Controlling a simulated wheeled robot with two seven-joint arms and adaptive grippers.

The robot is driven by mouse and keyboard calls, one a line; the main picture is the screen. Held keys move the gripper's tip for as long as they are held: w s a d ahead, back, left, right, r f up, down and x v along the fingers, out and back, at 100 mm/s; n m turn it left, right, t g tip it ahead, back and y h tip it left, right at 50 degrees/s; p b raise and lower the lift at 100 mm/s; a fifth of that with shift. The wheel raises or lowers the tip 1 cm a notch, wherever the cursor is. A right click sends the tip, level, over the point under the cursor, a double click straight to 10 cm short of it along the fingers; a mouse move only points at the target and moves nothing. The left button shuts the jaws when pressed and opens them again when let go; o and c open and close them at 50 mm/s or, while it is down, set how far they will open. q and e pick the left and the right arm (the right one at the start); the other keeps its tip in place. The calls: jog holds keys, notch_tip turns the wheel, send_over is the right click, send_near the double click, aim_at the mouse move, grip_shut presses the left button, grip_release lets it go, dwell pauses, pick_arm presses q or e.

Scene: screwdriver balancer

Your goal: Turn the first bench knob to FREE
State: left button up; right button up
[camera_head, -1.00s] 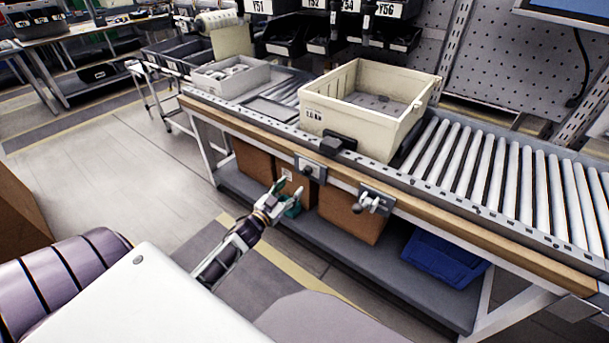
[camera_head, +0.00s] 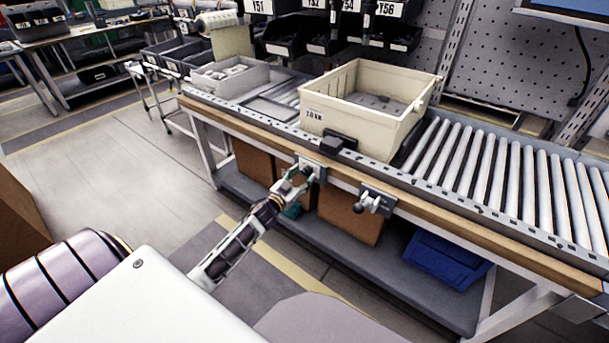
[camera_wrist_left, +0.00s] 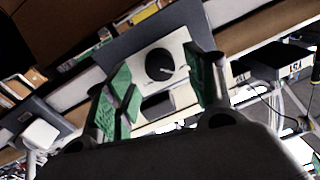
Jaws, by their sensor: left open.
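The bench has two fittings on its wooden front edge. The nearer-to-left one is a plate with a knob; the left wrist view shows it as a round black knob (camera_wrist_left: 160,64) with a pale pointer mark on a light panel (camera_wrist_left: 182,92). In the head view the plate (camera_head: 313,163) is partly hidden by my left gripper (camera_head: 300,180), which is right in front of it. In the left wrist view my left gripper (camera_wrist_left: 160,95) is open, its green-padded fingers on either side of the panel, with the knob between and beyond them. My right gripper is not in view.
A second fitting with a light handle (camera_head: 370,202) sits farther right on the bench edge. A cream bin (camera_head: 350,134) stands on the roller conveyor (camera_head: 505,180). Cardboard boxes (camera_head: 350,217) and a blue bin (camera_head: 446,262) lie on the lower shelf. The floor at left is clear.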

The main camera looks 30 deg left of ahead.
pick_arm(q)
jog(key=shift+w, duration=1.1)
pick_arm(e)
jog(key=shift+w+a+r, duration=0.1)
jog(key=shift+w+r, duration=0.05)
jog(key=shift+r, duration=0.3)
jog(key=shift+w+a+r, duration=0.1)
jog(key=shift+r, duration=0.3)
pick_arm(q)
jog(key=c, duration=1)
